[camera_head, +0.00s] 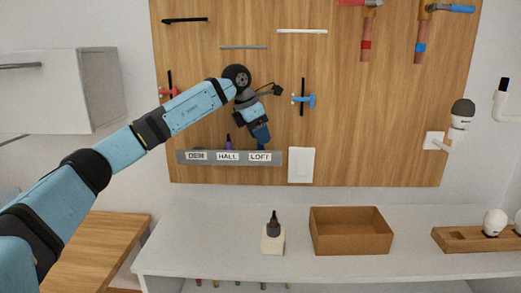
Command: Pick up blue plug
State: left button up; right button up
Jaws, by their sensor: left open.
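A grey rack (181,157) on the wooden wall panel has labels DEM (or similar), HALL and LOFT. A purple plug (228,142) stands in it above HALL. My left arm reaches in from the left and bends down to the rack. My left gripper (262,139) is over the LOFT end, pointing down and open. A small dark blue piece, seemingly the blue plug (262,147), shows at the fingertips just above the LOFT label. The gripper hides most of it, and I cannot tell whether they touch. My right gripper is not in view.
A white plate (301,165) is right of the rack. A blue-handled valve (305,100) and a red one (170,92) flank my arm. Below, the white counter (200,242) holds a dropper bottle (273,227) on a block and an open wooden box (351,239).

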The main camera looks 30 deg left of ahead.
pick_arm(q)
jog(key=shift+w+f, duration=0.1)
jog(key=shift+f, duration=0.3)
jog(key=shift+d, duration=0.1)
grip_shut()
jog(key=shift+r, duration=0.1)
jog(key=shift+r, duration=0.4)
jog(key=v, duration=0.2)
jog(key=shift+r, duration=0.3)
jog(key=s+a, duration=1)
jog(key=s, duration=0.4)
jog(key=shift+b, duration=0.4)
jog(key=shift+a, duration=0.1)
